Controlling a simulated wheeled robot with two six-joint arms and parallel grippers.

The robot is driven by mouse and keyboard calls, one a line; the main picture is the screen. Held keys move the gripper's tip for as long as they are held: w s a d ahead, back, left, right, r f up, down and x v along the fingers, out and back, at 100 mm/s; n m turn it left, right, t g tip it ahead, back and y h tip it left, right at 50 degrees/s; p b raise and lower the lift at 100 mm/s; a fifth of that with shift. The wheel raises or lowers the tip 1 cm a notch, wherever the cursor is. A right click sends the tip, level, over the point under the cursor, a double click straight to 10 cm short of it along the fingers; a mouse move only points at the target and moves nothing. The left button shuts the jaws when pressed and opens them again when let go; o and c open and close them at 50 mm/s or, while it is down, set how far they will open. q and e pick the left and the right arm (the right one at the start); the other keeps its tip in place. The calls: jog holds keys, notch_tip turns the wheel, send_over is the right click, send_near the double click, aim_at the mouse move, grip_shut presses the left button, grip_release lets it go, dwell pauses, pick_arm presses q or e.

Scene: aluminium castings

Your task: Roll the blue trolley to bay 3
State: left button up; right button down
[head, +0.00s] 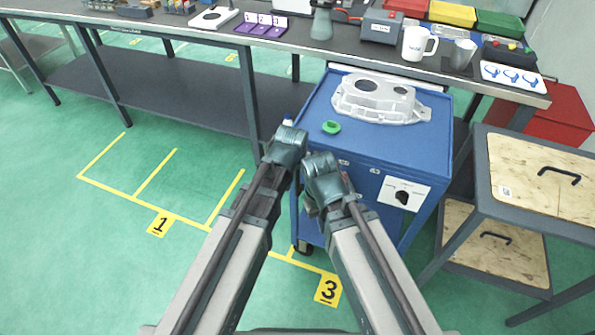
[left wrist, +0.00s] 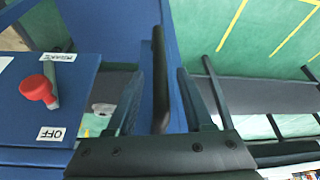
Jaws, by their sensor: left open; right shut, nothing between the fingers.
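The blue trolley (head: 395,153) stands just behind the yellow floor label 3 (head: 327,290), its front partly hidden by my arms. A near wheel shows by the yellow line; I cannot tell whether it is fully inside the bay. A red knob (left wrist: 36,87) sits beside an OFF label. My right gripper (head: 311,205) is shut and empty at the trolley's near side.
A long workbench (head: 200,25) with trays, mugs and tools runs behind the trolley. A grey cart with wooden shelves (head: 535,172) stands close on the right, with a red cabinet (head: 565,115) behind. Green floor is free on the left around label 1 (head: 160,222).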

pick_arm(q)
jog(key=shift+r, duration=0.1)
jog(key=p+v, duration=1.2)
jog(key=v, duration=0.1)
jog(key=shift+s+r+p, duration=0.2)
jog(key=shift+r+p, duration=0.1)
jog(key=shift+p, duration=0.1)
jog(key=shift+a, duration=0.15)
jog(key=s+a+f+n+g, duration=0.1)
jog(key=s+a+g, duration=0.15)
jog(key=a, duration=0.45)
jog(key=s+a+f+n+g, duration=0.1)
jog(key=s+a, duration=0.2)
jog(key=a, duration=0.5)
jog(key=s+d+r+m+g+y+p, duration=0.1)
jog(key=s+d+r+m+p, duration=0.3)
jog(key=d, duration=0.7)
jog(key=shift+s+r+y+p, duration=0.4)
jog(key=shift+s+r, duration=0.2)
jog(key=shift+s, duration=0.6)
jog(key=shift+d, duration=0.1)
